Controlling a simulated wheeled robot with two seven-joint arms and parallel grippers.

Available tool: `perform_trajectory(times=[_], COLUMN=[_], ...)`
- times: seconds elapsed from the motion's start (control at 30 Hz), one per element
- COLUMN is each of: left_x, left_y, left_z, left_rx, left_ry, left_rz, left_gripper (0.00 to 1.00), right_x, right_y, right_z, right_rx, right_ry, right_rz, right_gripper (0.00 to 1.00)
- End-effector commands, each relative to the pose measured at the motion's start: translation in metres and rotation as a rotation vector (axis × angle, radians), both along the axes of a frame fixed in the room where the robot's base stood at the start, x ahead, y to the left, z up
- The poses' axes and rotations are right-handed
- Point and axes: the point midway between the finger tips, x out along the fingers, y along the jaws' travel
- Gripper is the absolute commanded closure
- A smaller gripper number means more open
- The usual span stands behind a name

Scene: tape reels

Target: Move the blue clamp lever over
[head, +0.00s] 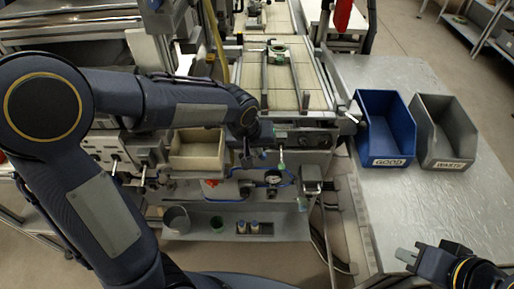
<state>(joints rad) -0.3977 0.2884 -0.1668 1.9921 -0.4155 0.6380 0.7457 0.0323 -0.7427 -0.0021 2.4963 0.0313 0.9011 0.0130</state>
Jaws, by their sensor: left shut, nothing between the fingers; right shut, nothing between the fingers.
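I cannot clearly pick out the blue clamp lever; thin blue tubing (239,170) shows on the machine front beside the round gauge, and my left arm covers part of the machine. My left gripper (250,157) is at the machine's front edge, below the end of the belt, small and partly dark against the panel. It is shut and holds nothing. My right gripper (407,255) is at the lower right, over the edge of the grey side table, shut and empty, apart from the machine.
A pressure gauge (273,177) sits on the machine front. A beige bin (197,165) is beside my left wrist. On the side table (440,205) stand a blue GOOD bin (387,162) and a grey WASTE bin (449,165).

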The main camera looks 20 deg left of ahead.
Motion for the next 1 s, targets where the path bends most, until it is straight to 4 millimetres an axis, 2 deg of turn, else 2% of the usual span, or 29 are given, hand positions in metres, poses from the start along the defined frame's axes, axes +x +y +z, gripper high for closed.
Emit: perform_trajectory(times=[0.07, 0.37, 0.57, 0.77, 1.0], left_x=[-0.002, -0.004, -0.006, -0.011, -0.017], left_y=[-0.001, -0.001, -0.002, -0.004, -0.006], left_z=[-0.007, -0.007, -0.014, -0.027, -0.047], left_rx=[0.005, 0.015, 0.026, 0.048, 0.089], left_ry=[-0.02, -0.056, -0.094, -0.178, -0.329], left_rz=[-0.001, -0.001, -0.001, -0.003, -0.002], left_gripper=[1.0, 1.0, 1.0, 1.0, 1.0], right_x=[0.0, 0.0, 0.0, 0.0, 0.0], right_y=[0.0, 0.0, 0.0, 0.0, 0.0], right_z=[-0.013, -0.024, -0.043, -0.084, -0.16], right_rx=[0.0, 0.0, 0.0, 0.0, 0.0], right_ry=[0.0, 0.0, 0.0, 0.0, 0.001], right_rz=[0.0, 0.0, 0.0, 0.0, 0.0], right_gripper=[1.0, 1.0, 1.0, 1.0, 1.0])
